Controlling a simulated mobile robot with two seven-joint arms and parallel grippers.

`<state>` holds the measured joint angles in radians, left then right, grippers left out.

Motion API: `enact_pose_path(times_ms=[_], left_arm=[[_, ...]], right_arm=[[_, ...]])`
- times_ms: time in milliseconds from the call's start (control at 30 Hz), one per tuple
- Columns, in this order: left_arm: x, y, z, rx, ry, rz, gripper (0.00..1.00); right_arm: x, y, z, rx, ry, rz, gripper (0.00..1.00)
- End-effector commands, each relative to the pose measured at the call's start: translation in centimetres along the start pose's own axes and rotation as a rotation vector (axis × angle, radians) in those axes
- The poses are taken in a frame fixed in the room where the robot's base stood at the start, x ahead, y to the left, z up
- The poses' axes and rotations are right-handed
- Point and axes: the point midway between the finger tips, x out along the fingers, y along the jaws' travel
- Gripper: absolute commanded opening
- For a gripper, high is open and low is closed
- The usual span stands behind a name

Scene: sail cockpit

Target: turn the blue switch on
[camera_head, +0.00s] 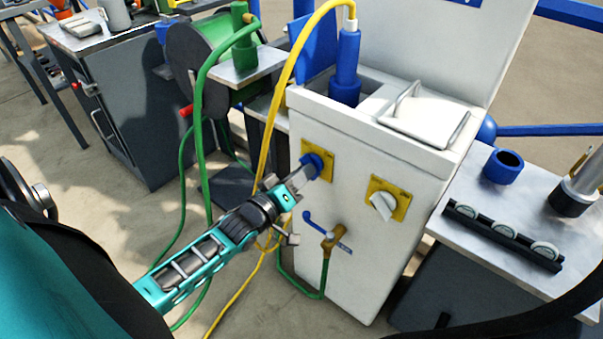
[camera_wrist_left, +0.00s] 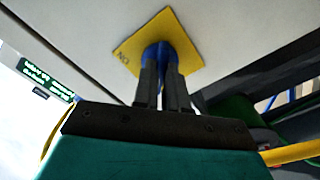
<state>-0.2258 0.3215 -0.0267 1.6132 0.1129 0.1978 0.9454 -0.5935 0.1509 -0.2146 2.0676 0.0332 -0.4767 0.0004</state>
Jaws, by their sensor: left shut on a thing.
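The blue switch (camera_head: 318,165) is a round blue knob on a yellow square plate on the front of a white cabinet, left of a second switch. My left gripper (camera_head: 304,176) reaches up to it from the lower left, and its fingers are shut on the knob. In the left wrist view the blue switch (camera_wrist_left: 158,53) shows between and behind the two fingers of the gripper (camera_wrist_left: 160,75), against its yellow plate. The fingers hide much of the knob, so its exact angle is hard to tell. My right gripper is not in view.
A white switch (camera_head: 383,205) on a yellow plate sits to the right. Below is a blue-handled tap (camera_head: 328,238) with a green hose. A yellow hose (camera_head: 268,125) hangs close to the left gripper. A metal-topped table (camera_head: 500,215) stands at the right.

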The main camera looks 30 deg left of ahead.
Motion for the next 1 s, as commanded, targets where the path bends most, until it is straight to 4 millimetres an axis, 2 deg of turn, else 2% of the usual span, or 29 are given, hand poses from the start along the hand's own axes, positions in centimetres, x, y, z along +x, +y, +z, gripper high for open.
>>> enact_pose_path(times_ms=[267,1000], left_arm=[[0.0,0.2,-0.2,0.164,0.001,-0.001,0.0],[0.0,0.0,-0.2,0.862,0.001,-0.001,0.0]], right_arm=[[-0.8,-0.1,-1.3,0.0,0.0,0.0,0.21],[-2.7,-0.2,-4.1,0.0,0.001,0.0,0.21]])
